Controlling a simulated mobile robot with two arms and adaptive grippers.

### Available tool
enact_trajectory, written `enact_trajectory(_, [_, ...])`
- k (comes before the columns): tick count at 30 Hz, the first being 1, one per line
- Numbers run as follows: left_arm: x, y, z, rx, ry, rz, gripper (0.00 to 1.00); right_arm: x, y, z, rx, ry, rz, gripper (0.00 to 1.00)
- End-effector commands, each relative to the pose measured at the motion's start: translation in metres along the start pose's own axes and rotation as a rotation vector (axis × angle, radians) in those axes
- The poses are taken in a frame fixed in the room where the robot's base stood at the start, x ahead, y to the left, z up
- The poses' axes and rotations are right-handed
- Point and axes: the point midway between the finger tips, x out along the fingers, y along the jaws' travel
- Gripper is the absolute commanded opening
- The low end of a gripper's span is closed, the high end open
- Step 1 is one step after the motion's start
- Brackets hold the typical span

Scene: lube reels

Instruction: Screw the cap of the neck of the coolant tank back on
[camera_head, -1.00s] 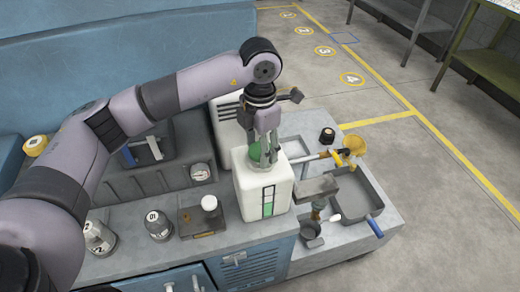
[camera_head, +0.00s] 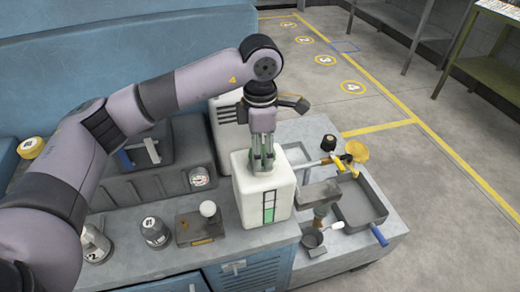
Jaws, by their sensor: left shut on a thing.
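The coolant tank (camera_head: 256,199) is a white box with a green level gauge on its front, standing upright on the grey bench. My left gripper (camera_head: 263,163) points straight down over the neck on the tank's top, with its fingers closed around the green cap. The fingers hide most of the cap and neck, so I cannot tell how the cap sits on the thread. My right gripper is not in view.
A grey tray (camera_head: 361,204) with a blue handle, a yellow funnel (camera_head: 356,151), and a black cap (camera_head: 328,142) lie to the right. A small block with a white knob (camera_head: 208,209) and grey canisters (camera_head: 154,231) stand to the left. A blue wall rises behind.

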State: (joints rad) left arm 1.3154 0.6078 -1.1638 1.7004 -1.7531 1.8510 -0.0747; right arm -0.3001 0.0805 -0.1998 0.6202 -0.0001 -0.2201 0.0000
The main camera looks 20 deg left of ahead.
Motion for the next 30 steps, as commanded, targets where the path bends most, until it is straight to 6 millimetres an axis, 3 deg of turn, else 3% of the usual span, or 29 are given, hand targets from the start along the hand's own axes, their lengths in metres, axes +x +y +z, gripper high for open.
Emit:
enact_trajectory(4, [0.002, 0.001, 0.001, 0.062, -0.002, 0.001, 0.21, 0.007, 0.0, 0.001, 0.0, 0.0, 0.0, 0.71])
enact_trajectory(13, [0.003, 0.002, 0.001, 0.407, 0.0, 0.001, 0.21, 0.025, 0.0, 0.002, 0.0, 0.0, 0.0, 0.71])
enact_trajectory(30, [0.001, 0.003, 0.001, 0.551, 0.0, 0.001, 0.21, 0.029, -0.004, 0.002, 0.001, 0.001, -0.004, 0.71])
